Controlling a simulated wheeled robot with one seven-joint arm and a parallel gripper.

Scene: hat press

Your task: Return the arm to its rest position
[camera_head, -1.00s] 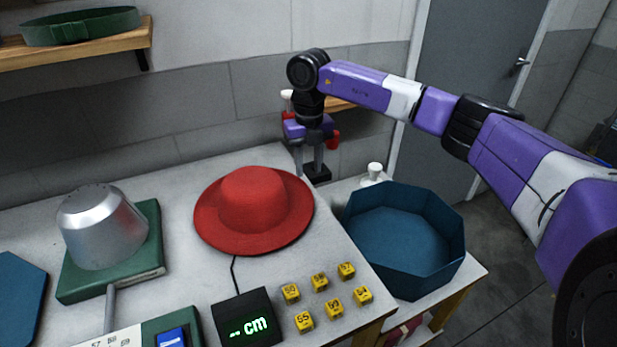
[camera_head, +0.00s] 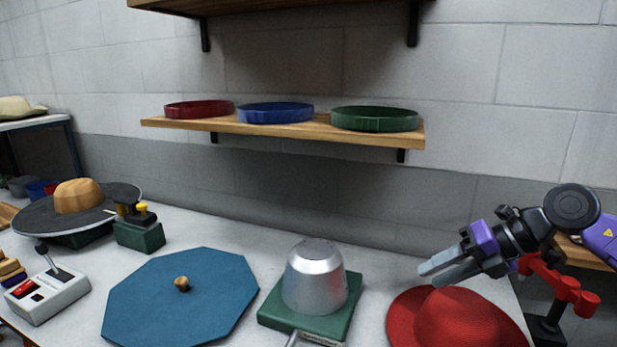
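My gripper (camera_head: 438,273) is at the right of the head view, above the red hat (camera_head: 455,322). Its grey fingers point left and a little down. They look close together with a narrow gap or none, and I see nothing between them. The purple and black wrist of my arm comes in from the right edge. The red hat lies on the bench, cut off by the bottom of the picture; I cannot tell whether the fingers touch it.
A metal hat form on a green base (camera_head: 338,320) stands left of the hat. A blue octagonal lid (camera_head: 215,300) lies further left. A wooden shelf (camera_head: 285,131) with red, blue and green bands is on the wall. A red jointed stand (camera_head: 560,285) is behind my wrist.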

